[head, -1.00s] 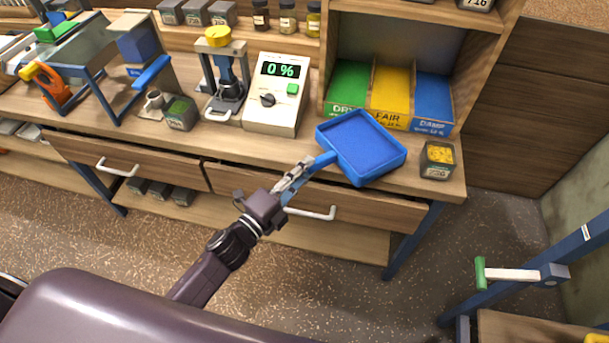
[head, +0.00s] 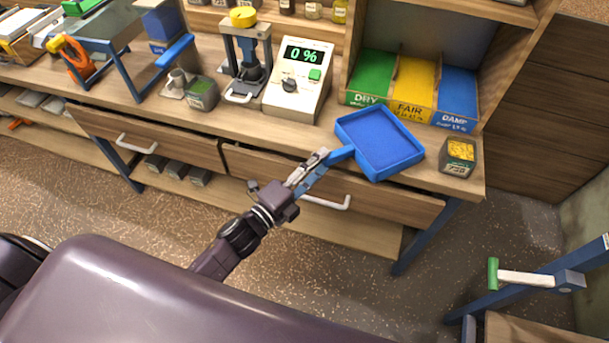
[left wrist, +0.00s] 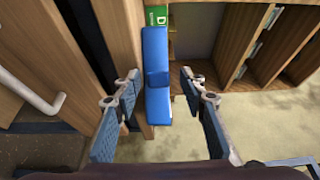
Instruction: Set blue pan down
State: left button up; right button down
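The blue pan (head: 380,146) lies on the front right of the wooden bench (head: 228,117), its short handle pointing to the front left over the bench edge. The pan also shows edge-on in the left wrist view (left wrist: 157,52). My left gripper (head: 318,162) is at the handle's end, in front of the drawers. In the left wrist view my left gripper (left wrist: 160,88) has its fingers wide apart on either side of the handle, with gaps on both sides. My right gripper is in neither view.
Green, yellow and blue labelled bins (head: 412,88) stand behind the pan. A small tub of yellow grain (head: 459,157) is to its right, a meter reading 0 % (head: 298,80) to its left. A green-gripped lever (head: 493,274) stands at lower right.

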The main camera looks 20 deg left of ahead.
pick_arm(q)
jog(key=b+v, duration=0.2)
jog(key=v, duration=0.8)
jog(key=s+a+f+n+g+y, duration=0.2)
jog(key=s+f+n, duration=0.15)
jog(key=f, duration=0.65)
jog(key=s+a+f+n+g+y, duration=0.2)
jog(key=a+f+n, duration=0.15)
jog(key=f, duration=0.65)
jog(key=s+a+f+n+g+y, duration=0.2)
jog(key=f+n, duration=0.2)
jog(key=f, duration=0.5)
jog(key=s+f+n+g, duration=0.4)
jog(key=s+f, duration=0.6)
jog(key=s, duration=0.4)
jog(key=s+f+n+g+y, duration=0.1)
jog(key=s+f+n+g, duration=0.4)
jog(key=s+f, duration=0.6)
jog(key=s, duration=0.4)
jog(key=shift+s+d+f+y, duration=0.15)
jog(key=shift+d+y, duration=0.15)
jog(key=shift+d, duration=0.05)
